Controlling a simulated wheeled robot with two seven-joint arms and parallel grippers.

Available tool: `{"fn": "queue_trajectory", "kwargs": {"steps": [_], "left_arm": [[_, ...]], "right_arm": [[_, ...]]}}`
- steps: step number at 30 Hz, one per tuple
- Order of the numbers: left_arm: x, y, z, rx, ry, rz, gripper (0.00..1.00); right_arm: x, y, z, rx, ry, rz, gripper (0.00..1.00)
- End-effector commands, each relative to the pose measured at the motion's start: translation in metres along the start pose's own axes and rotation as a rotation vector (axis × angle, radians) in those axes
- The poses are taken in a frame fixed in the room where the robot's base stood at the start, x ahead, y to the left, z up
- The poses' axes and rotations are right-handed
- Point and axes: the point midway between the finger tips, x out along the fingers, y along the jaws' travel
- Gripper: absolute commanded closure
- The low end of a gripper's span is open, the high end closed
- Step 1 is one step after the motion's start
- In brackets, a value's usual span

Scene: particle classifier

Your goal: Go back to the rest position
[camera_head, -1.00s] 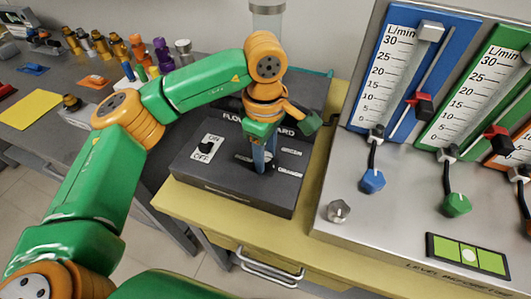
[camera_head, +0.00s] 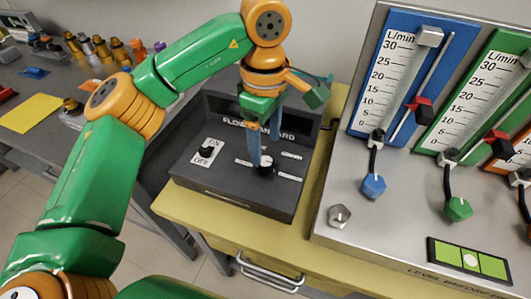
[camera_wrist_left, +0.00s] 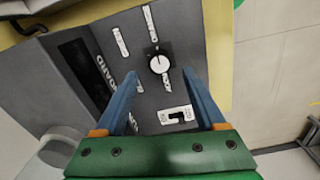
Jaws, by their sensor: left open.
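My left gripper (camera_head: 256,146) is above the dark flow-standard box (camera_head: 230,205), with its blue fingers pointing down near the black knob (camera_head: 266,166). In the left wrist view the two blue fingers (camera_wrist_left: 165,88) are apart with nothing between them, and the black knob with a white face (camera_wrist_left: 159,63) lies beyond the fingertips. The ON/OFF switch (camera_head: 206,151) is left of the knob in the head view; it also shows in the left wrist view (camera_wrist_left: 176,117). My right gripper is not in view.
A metal panel (camera_head: 400,220) with several flow meters and coloured knobs stands at the right. The box sits on a yellow table (camera_head: 205,213) with a drawer handle (camera_head: 268,273). A grey bench (camera_head: 90,75) with several fittings and a yellow sheet (camera_head: 30,113) is at the left.

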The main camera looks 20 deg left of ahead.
Motion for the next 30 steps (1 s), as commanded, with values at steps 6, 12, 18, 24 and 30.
{"fn": "queue_trajectory", "kwargs": {"steps": [6, 12, 18, 24, 30], "left_arm": [[-0.015, 0.000, 0.000, 0.001, 0.000, -0.001, 0.28], [-0.014, 0.000, 0.000, 0.001, 0.000, -0.001, 0.28], [-0.026, 0.000, 0.000, 0.001, 0.000, -0.001, 0.28], [-0.074, 0.000, 0.000, 0.001, 0.000, -0.001, 0.28], [-0.099, 0.001, 0.000, 0.000, 0.000, -0.001, 0.28]], "right_arm": [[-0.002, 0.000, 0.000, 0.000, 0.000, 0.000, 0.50], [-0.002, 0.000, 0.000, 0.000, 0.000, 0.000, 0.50], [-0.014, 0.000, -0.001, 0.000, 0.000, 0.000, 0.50], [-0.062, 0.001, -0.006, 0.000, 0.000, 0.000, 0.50], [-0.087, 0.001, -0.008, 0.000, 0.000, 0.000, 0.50]]}}
